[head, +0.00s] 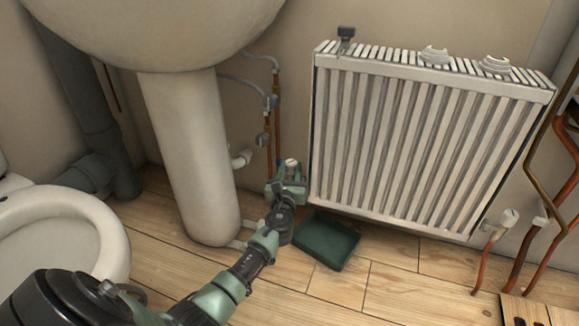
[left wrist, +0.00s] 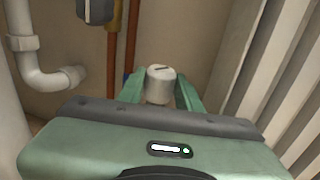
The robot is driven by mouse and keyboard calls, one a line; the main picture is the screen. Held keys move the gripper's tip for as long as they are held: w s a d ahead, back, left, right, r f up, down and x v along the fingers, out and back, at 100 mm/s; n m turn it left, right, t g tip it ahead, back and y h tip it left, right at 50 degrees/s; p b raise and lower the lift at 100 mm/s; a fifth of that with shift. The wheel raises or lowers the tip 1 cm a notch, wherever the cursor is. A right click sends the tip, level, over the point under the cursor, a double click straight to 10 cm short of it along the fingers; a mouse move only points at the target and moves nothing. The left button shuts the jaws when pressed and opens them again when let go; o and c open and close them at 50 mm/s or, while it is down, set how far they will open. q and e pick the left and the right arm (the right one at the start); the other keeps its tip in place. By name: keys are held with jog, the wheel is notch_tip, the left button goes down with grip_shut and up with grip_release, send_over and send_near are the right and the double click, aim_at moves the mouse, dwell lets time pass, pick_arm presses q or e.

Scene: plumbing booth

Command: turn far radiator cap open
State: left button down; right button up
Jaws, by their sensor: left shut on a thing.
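The radiator (head: 415,140) is white and ribbed, on the wall at the right. A white round cap (head: 291,163) sits low beside its left end. In the left wrist view the cap (left wrist: 160,85) is upright, with a short dark mark on its top. My left gripper (head: 288,178) is shut on this cap, with one green finger on each side; the gripper (left wrist: 161,97) hides the cap's lower part and the valve below. Another white cap (head: 508,218) is on a valve at the radiator's lower right end. My right gripper is not in view.
A dark green tray (head: 327,243) lies on the floor under the radiator's left end. A white pedestal (head: 190,150) with a basin (head: 155,30) stands left of my gripper. Copper pipes (head: 277,120) run up the wall behind. A toilet (head: 60,235) is at the left.

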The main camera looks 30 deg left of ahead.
pick_arm(q)
jog(key=shift+d+n+g+y, duration=0.15)
jog(key=shift+n+g+y, duration=0.55)
jog(key=shift+y, duration=0.4)
jog(key=shift+n, duration=0.3)
jog(key=c, duration=1)
grip_release()
jog(key=shift+o, duration=0.2)
